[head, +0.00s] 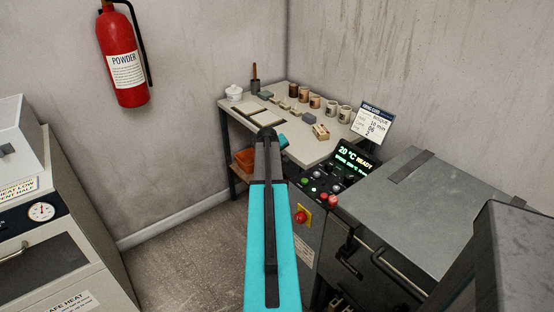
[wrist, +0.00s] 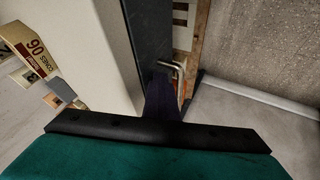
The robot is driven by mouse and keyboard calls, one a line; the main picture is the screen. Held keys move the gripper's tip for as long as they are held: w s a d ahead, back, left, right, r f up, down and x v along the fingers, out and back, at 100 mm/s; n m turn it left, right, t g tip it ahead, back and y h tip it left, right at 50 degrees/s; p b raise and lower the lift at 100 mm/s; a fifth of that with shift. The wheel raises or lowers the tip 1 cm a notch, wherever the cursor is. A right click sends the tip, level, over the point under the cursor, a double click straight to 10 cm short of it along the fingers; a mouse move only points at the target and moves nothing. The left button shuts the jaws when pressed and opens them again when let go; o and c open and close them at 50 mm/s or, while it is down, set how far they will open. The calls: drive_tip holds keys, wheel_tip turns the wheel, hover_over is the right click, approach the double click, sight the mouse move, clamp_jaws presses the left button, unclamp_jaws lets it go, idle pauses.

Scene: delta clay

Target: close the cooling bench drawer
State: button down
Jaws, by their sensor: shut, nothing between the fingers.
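The cooling bench (head: 316,148), a pale-topped table in the far corner, carries mugs and small pieces. My turquoise and black arm reaches toward its front edge and hides much of that front, so I cannot see the drawer in the head view. In the wrist view, my gripper (wrist: 162,84) shows as a dark narrow shape, shut and empty. Its tip is beside a metal bar handle (wrist: 179,68) below the dark bench edge (wrist: 148,35). I cannot tell whether it touches the handle, or how far the drawer stands open.
An orange bin (head: 243,160) sits under the bench at left. A control panel with a red button (head: 301,217) and a grey machine (head: 420,205) stand close on the right. A cream heater cabinet (head: 55,240) is at left. The floor (head: 185,235) between is clear.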

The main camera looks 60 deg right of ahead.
drive_tip(key=p+v, duration=0.3)
drive_tip(key=v, duration=0.5)
drive_tip(key=shift+a, duration=0.45)
